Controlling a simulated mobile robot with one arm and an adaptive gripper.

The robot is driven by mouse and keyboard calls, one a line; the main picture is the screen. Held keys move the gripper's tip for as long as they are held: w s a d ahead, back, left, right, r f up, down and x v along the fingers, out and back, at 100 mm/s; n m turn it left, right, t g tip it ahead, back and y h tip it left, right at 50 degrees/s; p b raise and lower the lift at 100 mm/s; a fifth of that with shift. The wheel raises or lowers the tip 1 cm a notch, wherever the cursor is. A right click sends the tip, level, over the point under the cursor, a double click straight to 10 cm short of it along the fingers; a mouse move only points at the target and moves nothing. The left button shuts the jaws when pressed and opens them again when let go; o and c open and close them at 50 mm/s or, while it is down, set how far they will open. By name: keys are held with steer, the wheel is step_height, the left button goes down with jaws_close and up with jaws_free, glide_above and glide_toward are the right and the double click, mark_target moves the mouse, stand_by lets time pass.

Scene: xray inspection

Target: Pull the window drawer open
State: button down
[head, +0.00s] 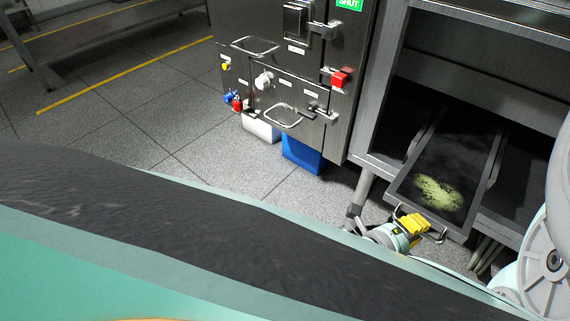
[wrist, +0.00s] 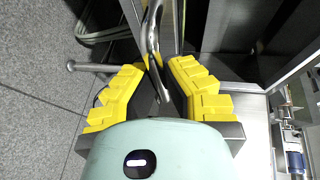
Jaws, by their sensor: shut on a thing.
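The window drawer (head: 455,165) is a dark, flat, framed panel at the right of the head view, low in a steel cabinet. A yellow-green patch shows on it. Its front end sticks out somewhat past the cabinet's front edge. My gripper (head: 418,222), with yellow fingers, is at the drawer's front. In the wrist view, the drawer's curved metal handle (wrist: 152,38) runs between the two yellow fingers of my gripper (wrist: 157,75), which is shut on it. The drawer's far end is in shadow.
A steel cabinet door panel (head: 320,65) with latches, handles and a red knob (head: 340,79) stands left of the drawer. Tiled floor (head: 190,120) lies open to the left.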

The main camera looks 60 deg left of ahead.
steer(key=shift+s, duration=0.15)
steer(key=c, duration=1)
jaws_free()
